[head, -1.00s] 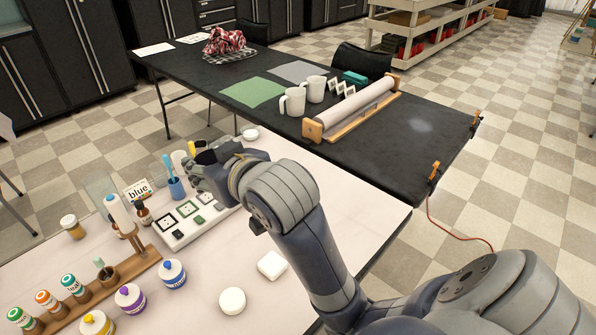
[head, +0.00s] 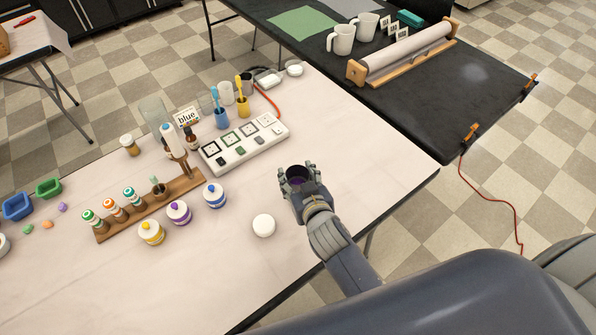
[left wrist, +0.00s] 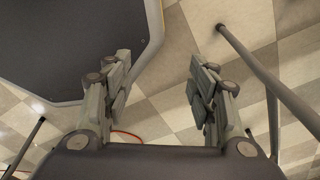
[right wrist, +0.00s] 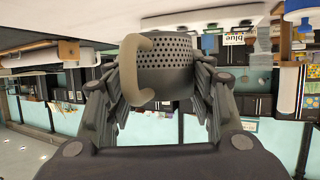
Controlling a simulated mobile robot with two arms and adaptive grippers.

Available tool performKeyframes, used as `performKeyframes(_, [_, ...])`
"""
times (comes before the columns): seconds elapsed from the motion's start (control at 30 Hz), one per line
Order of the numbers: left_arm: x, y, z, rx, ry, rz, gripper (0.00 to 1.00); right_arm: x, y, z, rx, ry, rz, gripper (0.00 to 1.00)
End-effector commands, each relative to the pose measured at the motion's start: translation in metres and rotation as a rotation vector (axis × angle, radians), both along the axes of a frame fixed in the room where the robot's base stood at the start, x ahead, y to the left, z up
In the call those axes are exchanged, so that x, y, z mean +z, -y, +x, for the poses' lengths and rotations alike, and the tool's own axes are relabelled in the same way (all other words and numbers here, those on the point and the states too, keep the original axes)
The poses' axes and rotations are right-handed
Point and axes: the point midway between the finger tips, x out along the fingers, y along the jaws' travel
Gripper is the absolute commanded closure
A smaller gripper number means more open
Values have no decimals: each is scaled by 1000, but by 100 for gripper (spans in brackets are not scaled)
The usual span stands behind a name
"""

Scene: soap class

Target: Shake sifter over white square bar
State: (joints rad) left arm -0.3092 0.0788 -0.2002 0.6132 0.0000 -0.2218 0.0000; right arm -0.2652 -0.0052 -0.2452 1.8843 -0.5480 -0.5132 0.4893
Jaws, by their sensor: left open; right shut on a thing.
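The white square bar is not visible; the gripper and sifter cover the area to the right of the white round bar (head: 264,225). My left gripper (left wrist: 160,100) is open and empty above the checkered floor, and out of the head view.
On the white table (head: 230,280) stand a tray of stamped squares (head: 243,144), a wooden bottle rack (head: 150,207) and jars with yellow, purple (head: 179,212) and blue lids. A black table (head: 440,105) with mugs adjoins behind. The table's front area is clear.

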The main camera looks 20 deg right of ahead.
Motion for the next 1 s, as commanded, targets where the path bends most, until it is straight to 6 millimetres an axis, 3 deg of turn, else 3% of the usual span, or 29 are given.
performKeyframes(0.27, [-14,2,25,0,37,-4,47,-14,0,1,0,2,0,74])
performKeyframes(0.6, [-38,1,12,0,18,-2,47,-36,0,1,0,3,-1,74])
performKeyframes(1.0, [-40,0,9,0,13,-1,47,-38,0,1,0,2,0,74])
